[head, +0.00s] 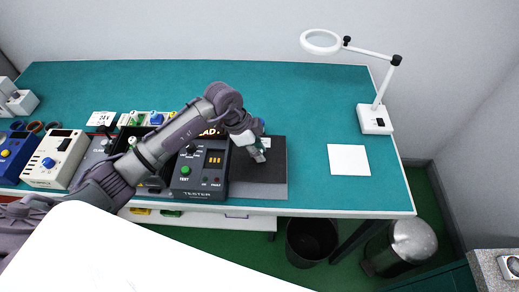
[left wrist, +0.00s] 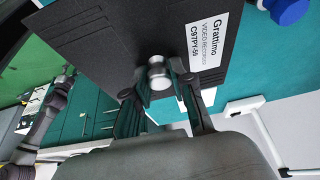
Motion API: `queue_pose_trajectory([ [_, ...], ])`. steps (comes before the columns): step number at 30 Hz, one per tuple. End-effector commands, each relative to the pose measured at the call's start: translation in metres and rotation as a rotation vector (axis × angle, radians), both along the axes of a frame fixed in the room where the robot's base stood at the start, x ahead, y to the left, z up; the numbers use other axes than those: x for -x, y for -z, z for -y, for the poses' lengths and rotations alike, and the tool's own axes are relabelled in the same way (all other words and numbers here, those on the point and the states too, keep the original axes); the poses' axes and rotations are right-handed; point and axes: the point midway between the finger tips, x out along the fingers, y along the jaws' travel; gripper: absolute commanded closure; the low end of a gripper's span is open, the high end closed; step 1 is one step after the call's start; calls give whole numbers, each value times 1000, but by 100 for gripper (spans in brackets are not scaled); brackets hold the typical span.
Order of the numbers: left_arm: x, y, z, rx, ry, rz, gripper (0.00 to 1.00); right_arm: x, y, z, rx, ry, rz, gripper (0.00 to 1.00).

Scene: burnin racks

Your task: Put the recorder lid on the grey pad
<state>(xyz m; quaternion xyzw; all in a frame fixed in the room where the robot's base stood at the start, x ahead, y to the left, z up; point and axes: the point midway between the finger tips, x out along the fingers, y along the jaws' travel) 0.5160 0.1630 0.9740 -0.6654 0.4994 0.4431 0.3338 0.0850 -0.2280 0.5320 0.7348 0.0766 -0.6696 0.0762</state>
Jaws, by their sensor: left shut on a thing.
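The recorder lid (head: 256,173) is a flat black plate. In the left wrist view the lid (left wrist: 110,38) shows a white label reading "Grattimo VIDEO RECORDER" and a round silver knob (left wrist: 158,72). My left gripper (head: 257,152) is shut on this knob; its fingers (left wrist: 163,88) show on either side of it. The lid is over the grey pad (head: 258,192), and only the pad's front strip shows. I cannot tell whether the lid touches the pad. My right gripper is not seen.
A dark tester (head: 201,176) stands just left of the lid, under my left arm. Other instruments fill the table's left. A white sheet (head: 349,159) and a magnifier lamp (head: 375,118) are on the right. The teal tabletop (head: 310,100) is clear behind the lid.

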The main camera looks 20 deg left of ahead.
Motion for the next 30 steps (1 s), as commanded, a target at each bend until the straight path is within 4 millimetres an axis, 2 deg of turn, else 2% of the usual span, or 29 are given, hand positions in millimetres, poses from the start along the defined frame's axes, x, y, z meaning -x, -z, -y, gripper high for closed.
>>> queue_pose_trajectory([
  [1, 0, 12, 1, 1, 1, 1, 100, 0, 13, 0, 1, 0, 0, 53],
  [9, 0, 43, 1, 1, 1, 1, 100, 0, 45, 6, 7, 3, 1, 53],
  [18, 0, 67, 1, 1, -1, 0, 100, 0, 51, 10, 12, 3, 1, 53],
  [30, 0, 70, 1, 1, 1, 1, 100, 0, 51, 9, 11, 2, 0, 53],
])
